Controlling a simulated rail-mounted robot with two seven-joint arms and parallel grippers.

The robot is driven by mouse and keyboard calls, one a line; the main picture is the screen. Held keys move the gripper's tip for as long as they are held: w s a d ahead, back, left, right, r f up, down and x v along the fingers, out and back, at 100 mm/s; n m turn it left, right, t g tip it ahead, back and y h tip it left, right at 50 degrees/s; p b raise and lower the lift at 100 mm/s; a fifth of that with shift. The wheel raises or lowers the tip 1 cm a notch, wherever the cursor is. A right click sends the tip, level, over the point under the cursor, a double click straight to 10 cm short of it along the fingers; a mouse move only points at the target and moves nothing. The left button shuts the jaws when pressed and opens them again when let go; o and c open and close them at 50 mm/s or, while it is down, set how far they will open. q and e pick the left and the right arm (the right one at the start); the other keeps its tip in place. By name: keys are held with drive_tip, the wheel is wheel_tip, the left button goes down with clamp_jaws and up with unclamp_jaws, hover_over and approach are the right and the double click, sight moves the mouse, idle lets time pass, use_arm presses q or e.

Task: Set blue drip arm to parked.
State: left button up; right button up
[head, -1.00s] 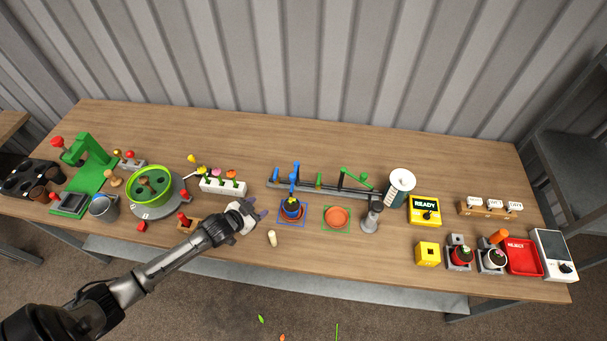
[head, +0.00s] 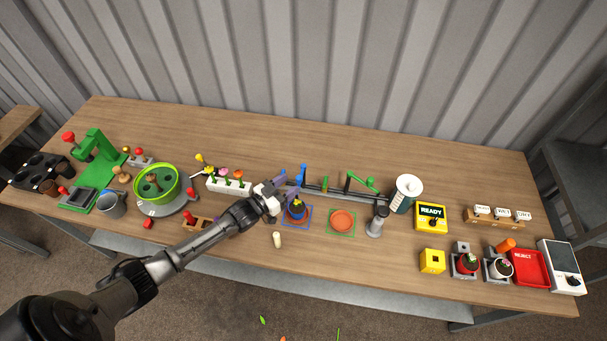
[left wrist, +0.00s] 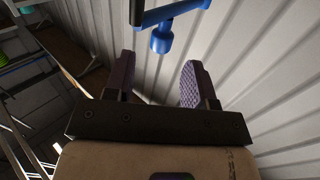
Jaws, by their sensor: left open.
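The blue drip arm (head: 301,176) stands on the grey rail (head: 337,192) near the middle of the table, above a potted plant (head: 295,210) on a blue-outlined square. In the left wrist view the blue arm (left wrist: 161,38) shows at the top, beyond the fingertips and above the gap between them. My left gripper (head: 283,183) is open, just left of the blue arm. Its two purple-padded fingers (left wrist: 157,82) are apart with nothing between them. Whether a finger touches the blue arm I cannot tell. My right gripper is not in view.
A green drip arm (head: 362,181) stands further right on the rail. An orange saucer (head: 342,220) lies in a green-outlined square. A white block with flowers (head: 229,186) is just left of my gripper. A small cream peg (head: 277,240) stands in front.

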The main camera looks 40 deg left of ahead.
sight(300, 178)
use_arm(q)
drive_tip(key=w+d, duration=0.1)
drive_tip(key=w, duration=0.5)
drive_tip(key=shift+w+d, duration=0.15)
drive_tip(key=shift+w, duration=0.15)
clamp_jaws()
idle(0.4)
